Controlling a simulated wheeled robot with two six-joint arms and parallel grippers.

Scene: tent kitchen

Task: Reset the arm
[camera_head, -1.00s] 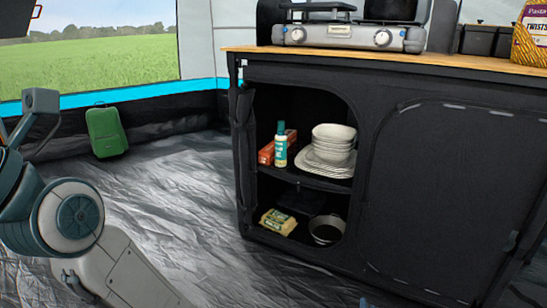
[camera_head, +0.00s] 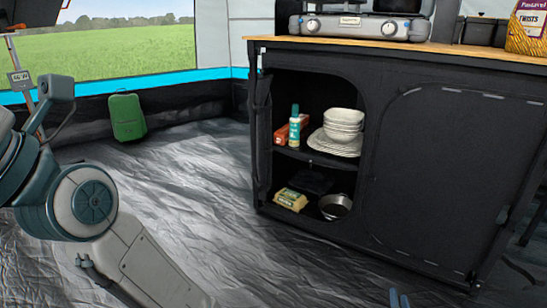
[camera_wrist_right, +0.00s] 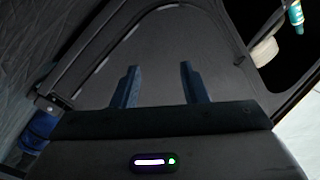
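My right gripper (camera_head: 399,299) shows only as blue fingertips at the bottom edge of the head view, in front of the black cabinet's base. In the right wrist view its two blue fingers (camera_wrist_right: 159,86) stand apart with nothing between them, so it is open and empty. The dark cabinet panel lies beyond them. My left arm (camera_head: 85,205) comes in at the left of the head view, bent over the floor. Its gripper does not show.
A black fabric cabinet (camera_head: 440,170) fills the right, its left compartment open. It holds stacked white dishes (camera_head: 341,129), a teal bottle (camera_head: 294,126), a yellow packet (camera_head: 291,199) and a pot (camera_head: 335,206). A stove (camera_head: 350,27) stands on top. A green suitcase (camera_head: 127,117) is behind clear floor.

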